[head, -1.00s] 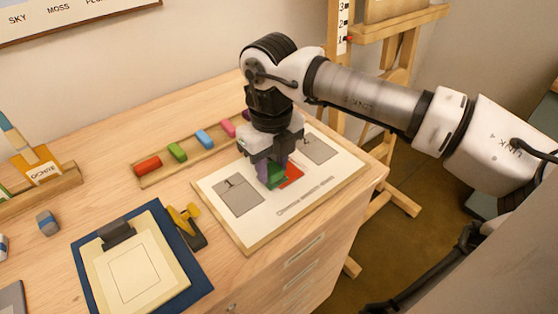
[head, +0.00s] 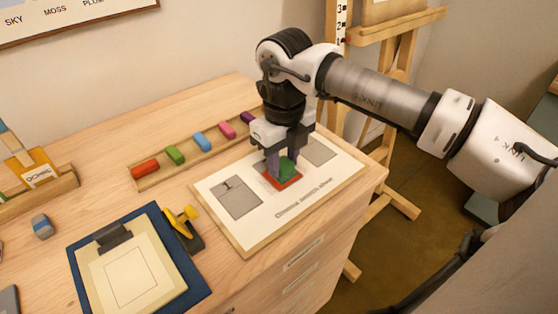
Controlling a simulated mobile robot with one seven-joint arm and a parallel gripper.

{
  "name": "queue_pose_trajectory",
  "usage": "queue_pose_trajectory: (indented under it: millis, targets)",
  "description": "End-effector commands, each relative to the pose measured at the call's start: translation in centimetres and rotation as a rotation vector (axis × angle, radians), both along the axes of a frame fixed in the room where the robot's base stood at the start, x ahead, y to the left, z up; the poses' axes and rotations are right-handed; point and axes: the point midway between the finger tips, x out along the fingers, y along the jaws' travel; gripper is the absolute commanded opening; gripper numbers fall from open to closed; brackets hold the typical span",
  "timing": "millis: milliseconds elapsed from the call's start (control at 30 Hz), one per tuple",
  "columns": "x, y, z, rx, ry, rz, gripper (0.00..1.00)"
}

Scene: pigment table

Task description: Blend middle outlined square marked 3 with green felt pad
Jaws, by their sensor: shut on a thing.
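A grey square marked 1 (head: 240,200) lies to the left and another grey square (head: 321,151) to the right. The middle square's number is hidden.
A wooden tray (head: 153,183) with red, green, blue, pink and purple sticks lies behind the sheet. A blue clipboard (head: 197,293) and a yellow-and-black tool (head: 184,229) are at front left. An easel (head: 400,55) stands behind the table's right end.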

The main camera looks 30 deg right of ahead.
Motion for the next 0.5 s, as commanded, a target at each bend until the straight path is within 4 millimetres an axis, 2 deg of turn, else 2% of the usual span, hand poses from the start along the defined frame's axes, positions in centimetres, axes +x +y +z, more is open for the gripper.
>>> queue_pose_trajectory:
  millis: [300, 500]
  targets:
    - [0.3, -2.1, -0.2, 0.0, 0.001, -0.003, 0.14]
    - [0.1, -2.4, -0.1, -0.001, 0.001, -0.001, 0.14]
